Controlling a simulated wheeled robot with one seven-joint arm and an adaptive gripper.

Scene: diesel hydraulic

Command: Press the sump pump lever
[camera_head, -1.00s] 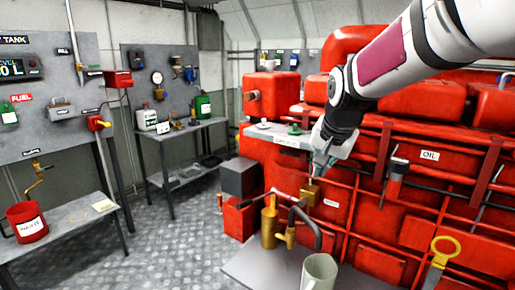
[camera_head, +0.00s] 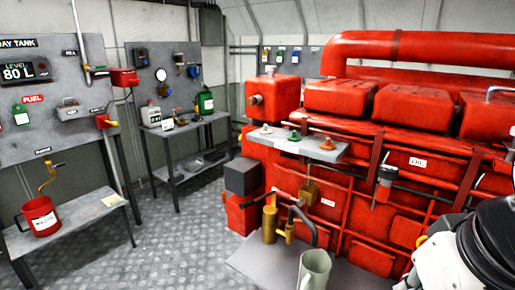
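The sump pump appears to be the upright brass cylinder (camera_head: 270,222) low in front of the red engine. A thin rod crosses at its top, probably its lever; its exact ends are hard to make out. A dark curved pipe (camera_head: 303,222) and a brass tap (camera_head: 289,233) are on its right. A grey-green mug (camera_head: 315,270) stands in front, under the pipe side. A small brass block (camera_head: 309,192) sits just above and right of the pump. My gripper is out of view; only dark and white links of my arm show at the lower right, apart from the pump.
The red engine (camera_head: 375,215) fills the right side, with a grey shelf (camera_head: 325,148) on its front. A dark grey box (camera_head: 241,177) is left of the pump. A bench with a red bucket (camera_head: 41,217) stands left. The floor (camera_head: 180,245) between is clear.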

